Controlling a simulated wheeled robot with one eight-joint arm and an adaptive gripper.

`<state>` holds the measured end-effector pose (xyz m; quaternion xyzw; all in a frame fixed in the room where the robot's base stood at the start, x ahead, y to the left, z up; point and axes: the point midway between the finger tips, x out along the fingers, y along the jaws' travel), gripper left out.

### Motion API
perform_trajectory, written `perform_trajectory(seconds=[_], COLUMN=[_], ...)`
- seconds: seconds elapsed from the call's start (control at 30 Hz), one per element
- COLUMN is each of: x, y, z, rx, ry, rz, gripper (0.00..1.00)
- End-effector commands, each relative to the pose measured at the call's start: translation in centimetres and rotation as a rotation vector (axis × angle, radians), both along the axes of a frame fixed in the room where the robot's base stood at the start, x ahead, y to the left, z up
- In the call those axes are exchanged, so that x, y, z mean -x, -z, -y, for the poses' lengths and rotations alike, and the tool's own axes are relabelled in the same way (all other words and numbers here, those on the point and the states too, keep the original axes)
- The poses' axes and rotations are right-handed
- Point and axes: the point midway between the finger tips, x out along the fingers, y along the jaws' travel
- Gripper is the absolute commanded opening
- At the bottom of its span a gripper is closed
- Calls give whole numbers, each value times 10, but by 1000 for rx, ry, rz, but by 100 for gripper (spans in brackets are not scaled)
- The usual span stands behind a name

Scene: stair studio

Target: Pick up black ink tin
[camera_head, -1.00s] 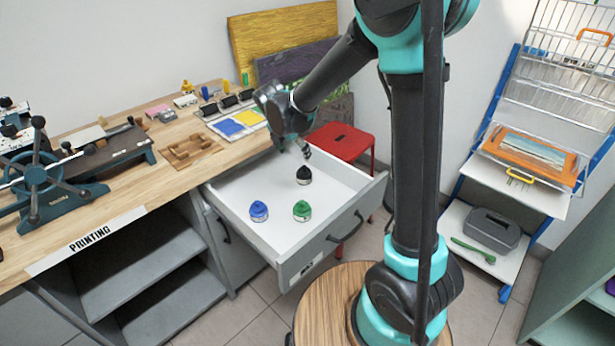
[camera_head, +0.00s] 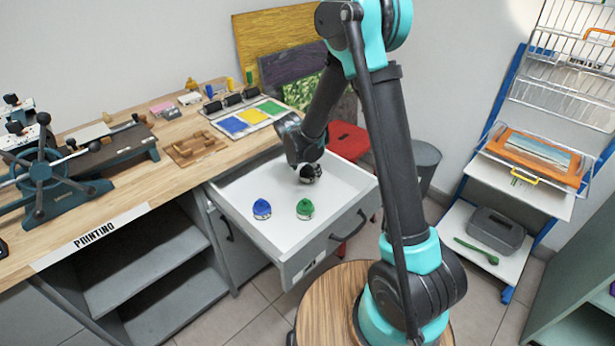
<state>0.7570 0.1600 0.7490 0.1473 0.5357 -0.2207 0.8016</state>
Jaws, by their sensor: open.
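The black ink tin (camera_head: 307,179) stands in the open white drawer (camera_head: 240,191), toward its back right, and is largely covered by my gripper. My gripper (camera_head: 308,172) points down right at the tin, with its fingers low in the drawer. The jaws are open, and the fingertips are too small and dark to tell whether they surround the tin or touch it. A blue ink tin (camera_head: 262,209) and a green ink tin (camera_head: 305,209) stand upright nearer the drawer front, apart from my gripper.
The drawer front (camera_head: 335,236) with its handle borders the tins. The wooden worktop (camera_head: 120,200) at the left carries a press (camera_head: 45,175) and a wooden block tray (camera_head: 195,147). A red stool (camera_head: 347,138) and a grey bin (camera_head: 426,165) stand behind.

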Motion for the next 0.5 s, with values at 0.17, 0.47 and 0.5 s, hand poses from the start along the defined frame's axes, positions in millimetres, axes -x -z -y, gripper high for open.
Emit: perform_trajectory(seconds=[0.17, 0.47, 0.5], x=[-4, -4, -4], y=[11, 11, 11], z=[2, 2, 2], rx=[0, 0, 0], ry=[0, 0, 0], rz=[0, 0, 0], gripper=[76, 67, 62])
